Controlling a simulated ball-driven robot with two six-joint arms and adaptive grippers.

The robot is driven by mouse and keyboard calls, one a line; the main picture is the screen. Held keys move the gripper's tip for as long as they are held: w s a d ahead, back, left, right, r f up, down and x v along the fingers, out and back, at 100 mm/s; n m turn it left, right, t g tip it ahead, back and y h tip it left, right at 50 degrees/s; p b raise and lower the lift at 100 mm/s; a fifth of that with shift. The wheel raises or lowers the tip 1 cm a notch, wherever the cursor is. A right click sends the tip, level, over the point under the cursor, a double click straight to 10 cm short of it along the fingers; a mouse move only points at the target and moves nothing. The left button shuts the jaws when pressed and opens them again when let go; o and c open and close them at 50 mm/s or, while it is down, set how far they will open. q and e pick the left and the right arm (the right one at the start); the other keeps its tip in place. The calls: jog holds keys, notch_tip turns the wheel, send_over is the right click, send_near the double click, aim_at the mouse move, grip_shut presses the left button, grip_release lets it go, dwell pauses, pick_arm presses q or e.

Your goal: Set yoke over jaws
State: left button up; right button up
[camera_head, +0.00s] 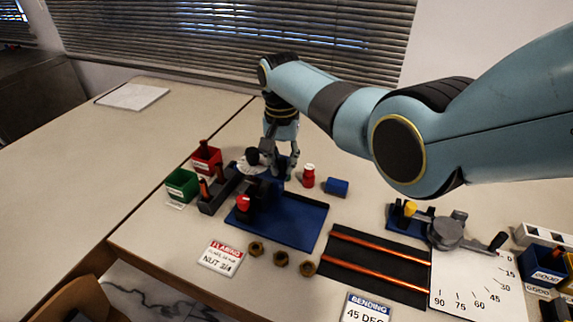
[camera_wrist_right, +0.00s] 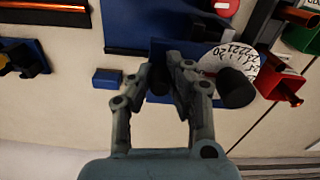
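My right gripper (camera_head: 281,160) points down at the back left of the blue tray (camera_head: 302,222). In the right wrist view its fingertips (camera_wrist_right: 162,85) stand either side of a short dark post beside a blue block (camera_wrist_right: 163,48). I cannot tell whether they touch the post. A white numbered dial (camera_wrist_right: 226,62) with a black knob (camera_wrist_right: 236,88) is beside the block. I cannot tell for sure which part is the yoke. A dark grey bar (camera_head: 215,195), perhaps the jaws, lies left of the tray. My left gripper is not in view.
A green bin (camera_head: 180,184) and a red bin (camera_head: 206,158) stand at the left. A red bottle (camera_head: 308,177) and a small blue block (camera_head: 337,187) are right of the gripper. Several brass nuts (camera_head: 281,259) lie in front; copper tubes (camera_head: 375,267) lie on a black mat.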

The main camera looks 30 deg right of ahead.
jog(key=o, duration=0.5)
jog(key=shift+w+a, duration=0.15)
jog(key=shift+w, duration=0.15)
jog(key=shift+s, duration=0.1)
jog(key=shift+r, duration=0.2)
notch_tip(320, 180, up, 12)
jog(key=shift+f, duration=0.15)
